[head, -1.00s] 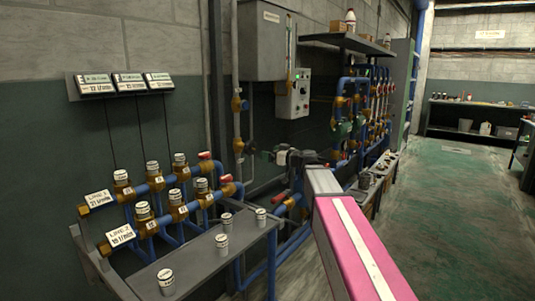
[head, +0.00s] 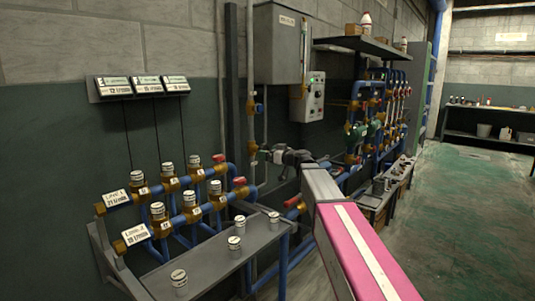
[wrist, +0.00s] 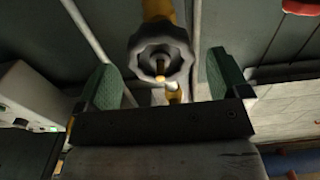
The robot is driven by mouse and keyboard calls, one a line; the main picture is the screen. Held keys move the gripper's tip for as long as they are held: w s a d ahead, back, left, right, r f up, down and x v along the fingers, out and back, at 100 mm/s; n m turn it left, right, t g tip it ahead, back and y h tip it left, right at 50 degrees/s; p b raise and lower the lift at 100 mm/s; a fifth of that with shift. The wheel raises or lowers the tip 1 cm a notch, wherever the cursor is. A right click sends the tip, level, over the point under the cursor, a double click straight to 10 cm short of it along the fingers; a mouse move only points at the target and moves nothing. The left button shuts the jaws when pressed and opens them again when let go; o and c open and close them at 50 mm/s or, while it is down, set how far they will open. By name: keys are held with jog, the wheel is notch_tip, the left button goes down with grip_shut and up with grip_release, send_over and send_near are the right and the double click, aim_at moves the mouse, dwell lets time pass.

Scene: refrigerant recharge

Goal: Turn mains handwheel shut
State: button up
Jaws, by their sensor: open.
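The handwheel (wrist: 160,58) is a dark grey lobed wheel with a brass centre, on a yellow-brass valve body in the wrist view. My gripper (wrist: 165,80) is open, with one green-padded finger on each side of the wheel. Gaps show between the pads and the rim, and I see no contact. In the head view my gripper (head: 268,156) is beside the brass fitting on the vertical grey wall pipe. The wheel cannot be made out clearly there.
A grey cabinet (head: 287,46) and a control box (head: 308,98) hang above my gripper. A bench (head: 219,261) with blue pipe manifolds and several small white-topped cylinders stands at left. More valve piping (head: 374,113) stands behind my arm. Green floor (head: 470,200) is clear at right.

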jog(key=shift+w+a, duration=0.3)
jog(key=shift+s, duration=0.15)
jog(key=c, duration=0.9)
jog(key=m, duration=0.4)
jog(key=shift+d+m, duration=0.1)
jog(key=shift+m, duration=0.3)
jog(key=m, duration=0.4)
jog(key=shift+m, duration=0.4)
